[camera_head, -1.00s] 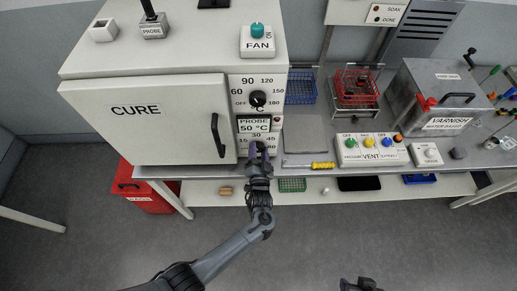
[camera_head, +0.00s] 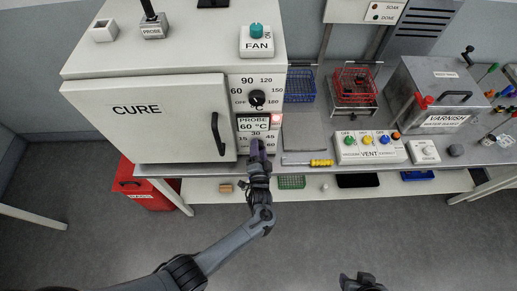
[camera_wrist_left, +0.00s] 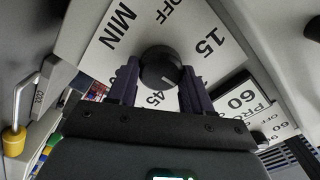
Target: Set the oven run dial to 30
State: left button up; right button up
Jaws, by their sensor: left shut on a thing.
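The oven (camera_head: 150,115) labelled CURE stands at the left with its door shut. I cannot tell for sure which mark the knob points to. My right gripper (camera_head: 362,284) shows only partly at the bottom edge.
Above the run dial are the probe display (camera_head: 253,124) reading 60 °C, a lit red lamp (camera_head: 277,118) and the temperature dial (camera_head: 257,98). The VENT switch box (camera_head: 370,152), a yellow-handled tool (camera_head: 320,162) and the varnish box (camera_head: 440,92) lie to the right.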

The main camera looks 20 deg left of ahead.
pick_arm(q)
jog(key=o, duration=1)
jog(key=shift+o, duration=0.2)
jog(key=v, duration=1)
jog(key=shift+s+d+p, duration=0.2)
jog(key=shift+s+p, duration=0.1)
jog(key=shift+s, duration=0.05)
